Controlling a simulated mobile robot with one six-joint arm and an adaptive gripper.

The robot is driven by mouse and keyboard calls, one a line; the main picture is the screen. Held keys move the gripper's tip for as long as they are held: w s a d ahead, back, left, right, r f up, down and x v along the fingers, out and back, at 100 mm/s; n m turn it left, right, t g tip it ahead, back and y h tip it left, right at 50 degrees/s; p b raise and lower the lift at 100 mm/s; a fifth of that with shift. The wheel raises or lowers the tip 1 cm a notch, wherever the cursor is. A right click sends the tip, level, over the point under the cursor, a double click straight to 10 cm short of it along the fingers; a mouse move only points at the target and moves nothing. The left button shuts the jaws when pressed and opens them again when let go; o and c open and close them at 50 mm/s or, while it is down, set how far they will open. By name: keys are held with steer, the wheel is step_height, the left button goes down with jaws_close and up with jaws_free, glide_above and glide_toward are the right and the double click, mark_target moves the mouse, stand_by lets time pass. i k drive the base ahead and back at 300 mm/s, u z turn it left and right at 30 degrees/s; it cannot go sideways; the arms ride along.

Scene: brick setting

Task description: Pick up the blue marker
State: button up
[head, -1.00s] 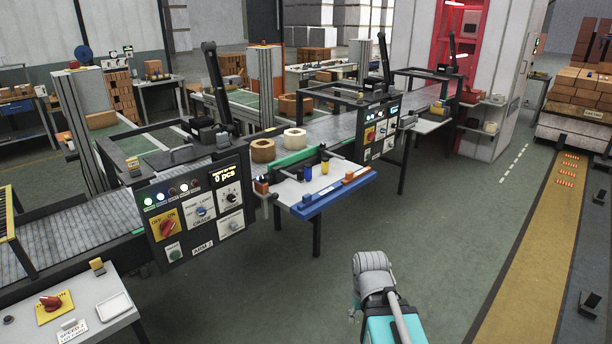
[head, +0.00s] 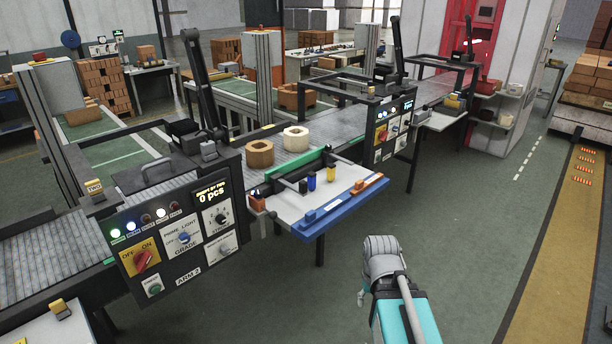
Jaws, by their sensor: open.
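A small upright blue piece that looks like the blue marker (head: 311,181) stands on the white side table (head: 285,207) in the head view. A yellow piece (head: 331,174) stands to its right and a small dark piece (head: 302,187) just to its left. They are too small to make out in detail. My arm rises at the lower right, in front of the table and well apart from it. A small grey part shows beside its joint, but my gripper's jaws cannot be made out.
The table has a blue front ledge (head: 328,214) with an orange piece (head: 368,184) on it and a green guide (head: 296,165) behind. Control panels (head: 180,236) flank it. Two ring-shaped blocks sit on the conveyor (head: 350,128). The floor (head: 465,215) to the right is clear.

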mark_target(312, 176)
steer(key=u, duration=0.05)
steer(key=i, duration=1.45)
steer(key=u, duration=0.25)
